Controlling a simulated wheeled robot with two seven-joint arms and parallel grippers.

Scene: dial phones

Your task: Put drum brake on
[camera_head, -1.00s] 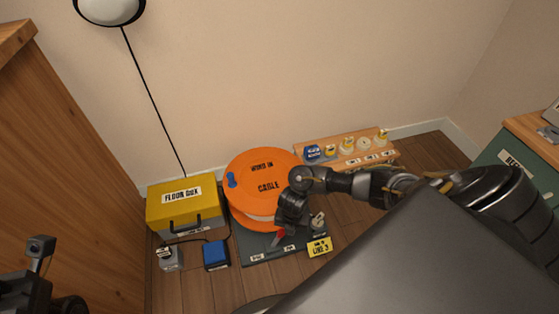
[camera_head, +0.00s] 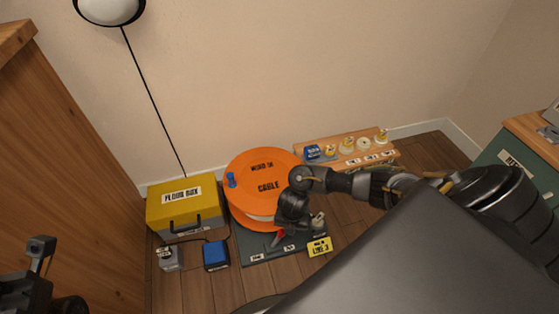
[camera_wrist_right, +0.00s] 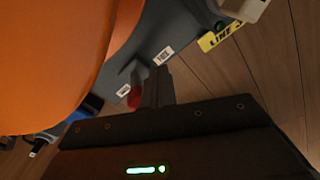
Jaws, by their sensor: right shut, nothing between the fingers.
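A small red lever (camera_head: 277,239), which looks like the drum brake, stands at the base's front edge between two white labels. In the right wrist view the red lever (camera_wrist_right: 133,98) shows just left of my dark fingers. My right gripper (camera_wrist_right: 160,88) is shut and empty beside the lever; I cannot tell whether they touch. In the head view my right gripper (camera_head: 284,232) partly covers the lever.
A yellow floor box (camera_head: 183,207) stands left of the drum, with a blue box (camera_head: 216,255) and a grey box (camera_head: 170,257) before it. A yellow LINE 3 tag (camera_head: 320,247) is right of the base. A wooden rack (camera_head: 345,153) stands behind, along the wall.

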